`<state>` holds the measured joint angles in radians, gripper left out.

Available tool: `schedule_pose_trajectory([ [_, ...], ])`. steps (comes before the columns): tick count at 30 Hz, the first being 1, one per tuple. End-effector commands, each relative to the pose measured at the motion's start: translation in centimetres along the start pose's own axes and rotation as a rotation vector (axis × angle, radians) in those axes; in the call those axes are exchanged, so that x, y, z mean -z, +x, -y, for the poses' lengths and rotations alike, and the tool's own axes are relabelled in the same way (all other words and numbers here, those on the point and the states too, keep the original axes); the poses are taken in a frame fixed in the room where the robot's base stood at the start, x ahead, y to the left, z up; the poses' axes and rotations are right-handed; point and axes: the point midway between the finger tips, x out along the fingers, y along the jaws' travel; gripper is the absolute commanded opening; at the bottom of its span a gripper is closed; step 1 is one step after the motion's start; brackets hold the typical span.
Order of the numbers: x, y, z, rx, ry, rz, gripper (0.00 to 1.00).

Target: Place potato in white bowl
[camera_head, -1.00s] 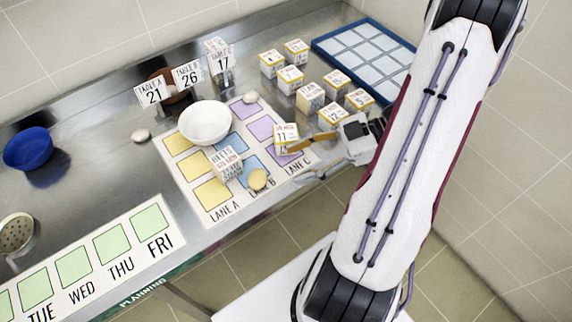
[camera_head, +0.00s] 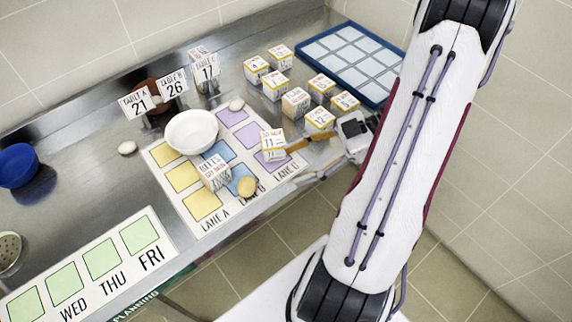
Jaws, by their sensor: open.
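The white bowl (camera_head: 191,131) stands upright on the lane mat, at its upper left. A rounded yellow-tan item (camera_head: 246,186), which looks like the potato, lies at the mat's lower edge, right of a white lettered block (camera_head: 213,173). My gripper (camera_head: 300,159) reaches in from the right, low over the mat's right edge. It is open, with its fingers pointing left toward a white block marked 11 (camera_head: 272,144). The potato lies farther left and lower, apart from the fingers. The bowl looks empty, though its bottom is only partly visible.
Numbered table signs (camera_head: 172,85) stand behind the bowl. Several labelled blocks (camera_head: 296,101) stand near the blue-rimmed tray (camera_head: 306,48). A blue bowl (camera_head: 18,166) is at far left. Bare metal lies left of the mat.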

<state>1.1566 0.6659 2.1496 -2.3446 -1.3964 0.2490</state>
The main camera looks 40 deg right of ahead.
Motion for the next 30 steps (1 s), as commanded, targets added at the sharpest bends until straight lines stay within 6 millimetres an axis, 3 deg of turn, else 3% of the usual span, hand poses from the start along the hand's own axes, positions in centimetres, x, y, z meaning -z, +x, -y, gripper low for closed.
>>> schedule_pose_trajectory([
  [11, 0.9, -0.4, 0.0, -0.001, -0.002, 0.001, 0.56],
  [25, 6.0, -2.5, 0.0, -0.001, -0.003, 0.003, 0.56],
  [30, 6.4, -1.1, 0.0, 0.015, 0.004, 0.077, 0.56],
])
